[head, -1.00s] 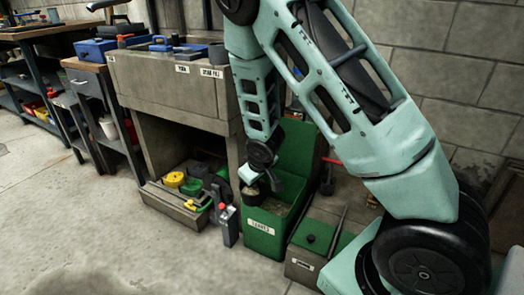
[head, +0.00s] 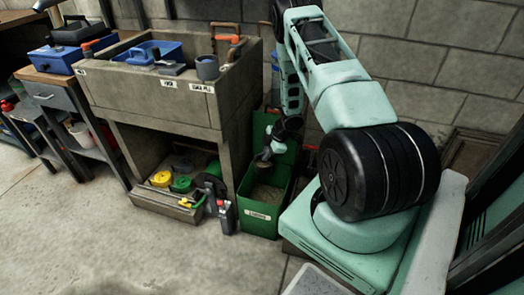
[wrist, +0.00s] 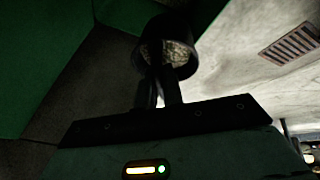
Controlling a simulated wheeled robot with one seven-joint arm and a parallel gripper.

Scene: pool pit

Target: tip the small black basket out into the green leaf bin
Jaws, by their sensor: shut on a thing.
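My gripper (head: 268,153) is shut on the small black basket (wrist: 150,54), near the upper left of the green leaf bin (head: 259,222). In the wrist view the basket is a dark round cup between my fingers (wrist: 158,92). Its mouth faces partly toward the camera, and pale, grainy stuff shows inside. In the head view the basket is small and partly hidden by my gripper, so its exact tilt is unclear. The bin stands open on the floor, with a white label on its front and brownish stuff inside.
A concrete bench (head: 140,90) with a blue tray (head: 146,53) stands left of the bin. Under it, a low concrete box (head: 150,203) holds yellow and green round items. A grey bottle-like item (head: 228,217) stands close to the bin's left front. Floor is clear in front.

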